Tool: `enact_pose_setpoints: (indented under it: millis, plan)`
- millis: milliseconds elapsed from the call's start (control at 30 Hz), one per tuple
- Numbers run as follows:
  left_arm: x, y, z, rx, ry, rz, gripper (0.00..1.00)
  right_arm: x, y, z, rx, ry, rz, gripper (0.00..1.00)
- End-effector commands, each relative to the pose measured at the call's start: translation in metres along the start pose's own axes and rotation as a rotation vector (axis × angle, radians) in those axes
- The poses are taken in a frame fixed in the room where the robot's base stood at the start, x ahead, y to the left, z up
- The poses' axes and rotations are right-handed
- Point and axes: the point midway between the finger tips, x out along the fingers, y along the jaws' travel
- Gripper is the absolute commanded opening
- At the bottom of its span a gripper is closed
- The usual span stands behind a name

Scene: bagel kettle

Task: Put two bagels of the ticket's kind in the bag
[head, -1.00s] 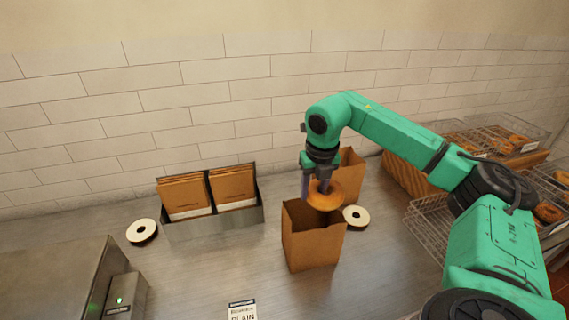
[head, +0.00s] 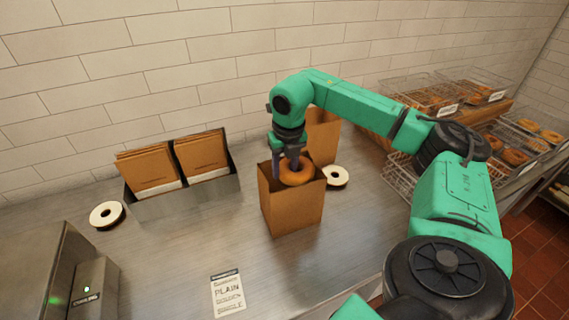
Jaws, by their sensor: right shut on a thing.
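The open brown paper bag (head: 291,211) stands upright on the steel counter. My right gripper (head: 290,168) points down at the bag's mouth, shut on a golden-brown bagel (head: 297,176). The bagel is at the level of the bag's opening, and its lower part seems to be inside the rim. The inside of the bag is hidden. Wire baskets of bagels (head: 512,157) stand at the right, with labels I cannot read. My left gripper is out of view.
A second brown bag (head: 322,135) stands behind the first. A metal holder (head: 186,198) with folded bags is at the left; a steel machine (head: 78,283) is front left.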

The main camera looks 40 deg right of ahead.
Motion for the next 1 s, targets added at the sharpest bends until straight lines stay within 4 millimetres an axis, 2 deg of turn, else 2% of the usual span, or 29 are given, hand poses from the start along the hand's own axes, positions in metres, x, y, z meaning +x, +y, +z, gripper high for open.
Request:
enact_pose_setpoints:
  millis: [33, 200, 600, 733, 1000]
  plan:
    - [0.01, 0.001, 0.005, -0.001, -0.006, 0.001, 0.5, 0.011, 0.0, -0.002, 0.0, 0.0, 0.0, 0.0]
    - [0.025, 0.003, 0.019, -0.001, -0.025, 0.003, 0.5, 0.03, 0.0, -0.005, 0.0, 0.001, -0.001, 0.0]
    - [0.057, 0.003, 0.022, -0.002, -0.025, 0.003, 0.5, 0.071, 0.0, -0.011, -0.001, -0.001, 0.0, 0.0]
    - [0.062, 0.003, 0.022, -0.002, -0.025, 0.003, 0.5, 0.077, 0.0, -0.011, -0.001, 0.0, 0.0, 0.0]
    - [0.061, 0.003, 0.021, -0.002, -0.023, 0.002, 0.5, 0.077, 0.0, -0.011, -0.001, -0.001, 0.0, 0.0]
